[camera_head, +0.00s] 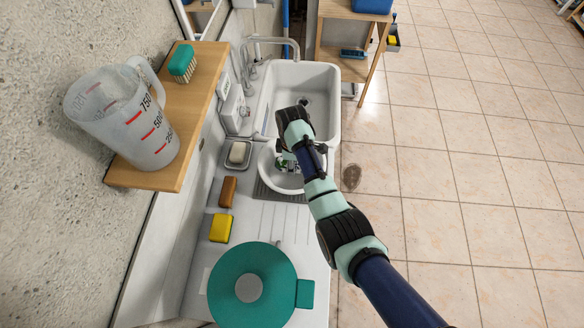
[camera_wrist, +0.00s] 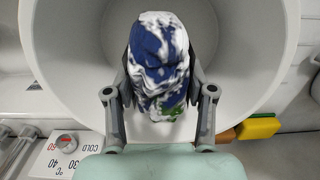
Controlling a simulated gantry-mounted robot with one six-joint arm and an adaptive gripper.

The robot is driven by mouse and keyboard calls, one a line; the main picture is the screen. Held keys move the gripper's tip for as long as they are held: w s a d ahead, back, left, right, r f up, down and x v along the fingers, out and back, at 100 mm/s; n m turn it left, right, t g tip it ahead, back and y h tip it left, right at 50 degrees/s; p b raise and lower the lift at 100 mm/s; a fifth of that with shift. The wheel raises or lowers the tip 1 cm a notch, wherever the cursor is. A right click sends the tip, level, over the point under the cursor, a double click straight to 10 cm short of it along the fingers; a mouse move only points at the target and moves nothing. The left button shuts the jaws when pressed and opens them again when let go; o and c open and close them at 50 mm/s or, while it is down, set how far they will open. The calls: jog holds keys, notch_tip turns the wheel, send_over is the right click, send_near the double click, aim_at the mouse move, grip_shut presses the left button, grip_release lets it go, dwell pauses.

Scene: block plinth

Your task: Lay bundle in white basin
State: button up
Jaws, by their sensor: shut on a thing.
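My gripper (camera_wrist: 161,78) is shut on the bundle (camera_wrist: 158,50), a blue and white crumpled cloth with a green patch low down. In the wrist view the bundle hangs between both fingers, in front of the open round white basin (camera_wrist: 62,50). In the head view the basin (camera_head: 264,174) stands on the drainboard just in front of the sink, and my gripper (camera_head: 287,163) is over it. My wrist hides part of the basin and most of the bundle there. I cannot tell whether the bundle touches the basin's bottom.
The white sink (camera_head: 322,80) with its tap lies beyond the basin. A soap dish (camera_head: 238,157), brown block (camera_head: 228,191) and yellow sponge (camera_head: 220,228) line its left. A green-lidded pot (camera_head: 275,292) stands nearer. A jug (camera_head: 125,120) and brush (camera_head: 183,63) sit on the wooden shelf.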

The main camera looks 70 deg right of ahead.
jog(key=shift+f+b, duration=0.3)
jog(key=shift+f, duration=1.6)
jog(key=shift+f, duration=0.15)
jog(key=o, duration=1.3)
notch_tip(320, 180, up, 12)
jog(key=shift+r+p, duration=0.2)
jog(key=shift+p, duration=0.45)
